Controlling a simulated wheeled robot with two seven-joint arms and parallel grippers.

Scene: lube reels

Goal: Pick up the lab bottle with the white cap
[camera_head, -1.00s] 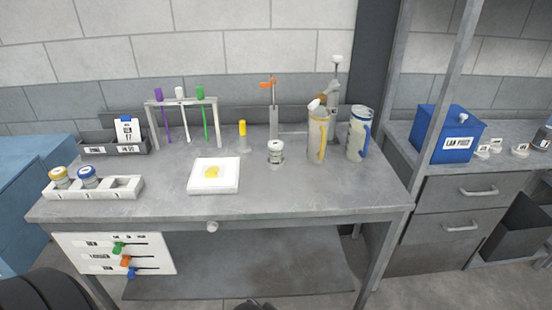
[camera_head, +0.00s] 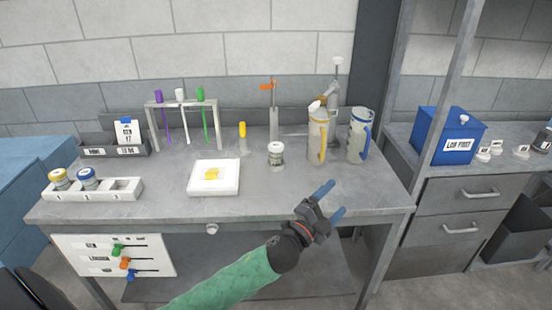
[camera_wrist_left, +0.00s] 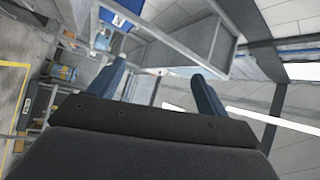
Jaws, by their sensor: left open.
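The lab bottle with the white cap (camera_head: 276,154) stands upright on the grey workbench (camera_head: 262,190), right of the white square tray. It is short, with a pale label. My left gripper (camera_head: 332,198) has blue fingertips spread apart and nothing between them. It is in front of the bench's front edge, to the right of and nearer than the bottle, apart from it. In the left wrist view, the two fingers (camera_wrist_left: 158,85) are apart with no bottle between them. My right gripper is not in view.
A white tray (camera_head: 213,188) with a yellow patch lies left of the bottle. A yellow-capped tube (camera_head: 242,137) stands behind. Two jugs, one yellow-striped (camera_head: 317,138) and one blue-handled (camera_head: 359,137), stand to the right. A white rack (camera_head: 120,192) holds two jars at left. The front right bench top is clear.

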